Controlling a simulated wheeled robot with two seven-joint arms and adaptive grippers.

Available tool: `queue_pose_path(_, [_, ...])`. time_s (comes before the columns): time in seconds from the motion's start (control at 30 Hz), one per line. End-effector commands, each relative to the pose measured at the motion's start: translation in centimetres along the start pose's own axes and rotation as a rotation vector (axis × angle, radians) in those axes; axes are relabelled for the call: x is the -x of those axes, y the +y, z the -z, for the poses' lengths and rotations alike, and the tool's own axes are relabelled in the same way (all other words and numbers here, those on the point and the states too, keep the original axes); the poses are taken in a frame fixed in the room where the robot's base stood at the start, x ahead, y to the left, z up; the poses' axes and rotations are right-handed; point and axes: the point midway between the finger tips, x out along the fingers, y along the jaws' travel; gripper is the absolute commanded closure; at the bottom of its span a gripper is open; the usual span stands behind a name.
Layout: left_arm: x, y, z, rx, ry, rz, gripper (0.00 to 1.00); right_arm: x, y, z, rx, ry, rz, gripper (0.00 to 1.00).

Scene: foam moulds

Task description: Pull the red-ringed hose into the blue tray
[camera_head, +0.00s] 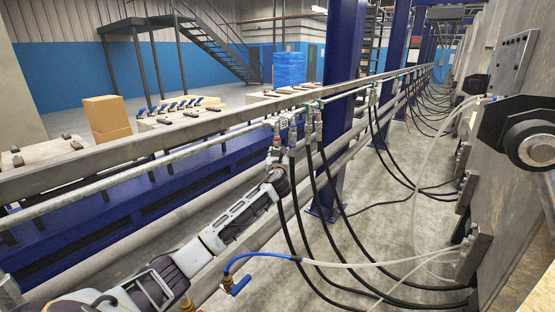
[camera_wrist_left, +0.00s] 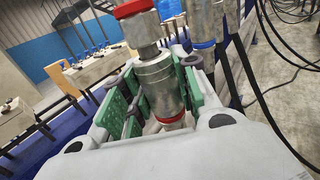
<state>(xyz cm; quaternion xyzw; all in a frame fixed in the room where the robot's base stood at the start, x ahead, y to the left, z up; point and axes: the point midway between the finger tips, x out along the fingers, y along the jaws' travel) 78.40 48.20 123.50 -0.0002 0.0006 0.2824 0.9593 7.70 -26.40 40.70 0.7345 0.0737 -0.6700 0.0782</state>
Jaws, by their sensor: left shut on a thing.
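In the left wrist view, a silver metal hose coupling (camera_wrist_left: 158,82) has a red ring at its top and another red ring lower down. The green-padded fingers of my left gripper (camera_wrist_left: 160,100) are shut around it. In the head view, my left gripper (camera_head: 276,156) is at the row of couplings on the rail, where black hoses hang down. The held coupling is small and partly hidden there. A second coupling with a blue ring (camera_wrist_left: 202,40) is close beside it in the wrist view. I cannot make out a blue tray for certain. My right gripper is not in view.
Metal rails (camera_head: 150,155) run diagonally past the gripper. A long blue beam (camera_head: 100,225) lies behind them. Black hoses (camera_head: 345,235) and a clear hose (camera_head: 360,264) hang in loops towards the wall at right. A blue post (camera_head: 342,90) stands behind the couplings.

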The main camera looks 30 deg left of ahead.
Motion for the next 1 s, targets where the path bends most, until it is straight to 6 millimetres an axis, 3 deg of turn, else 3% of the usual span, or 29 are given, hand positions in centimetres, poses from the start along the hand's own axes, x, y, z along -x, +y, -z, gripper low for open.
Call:
queue_pose_path(0.5, [-0.01, 0.02, 0.0, 0.0, -0.002, 0.0, 1.0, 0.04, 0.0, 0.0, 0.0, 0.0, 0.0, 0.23])
queue_pose_path(0.53, [-0.01, 0.03, 0.0, 0.0, -0.002, 0.0, 0.74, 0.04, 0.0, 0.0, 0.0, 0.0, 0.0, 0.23])
queue_pose_path(0.73, [-0.01, 0.03, -0.02, 0.0, -0.003, 0.0, 1.0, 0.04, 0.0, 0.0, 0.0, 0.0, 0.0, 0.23])
queue_pose_path(1.0, [-0.01, 0.02, 0.06, 0.0, -0.003, 0.0, 1.0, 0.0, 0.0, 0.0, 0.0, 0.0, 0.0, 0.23])
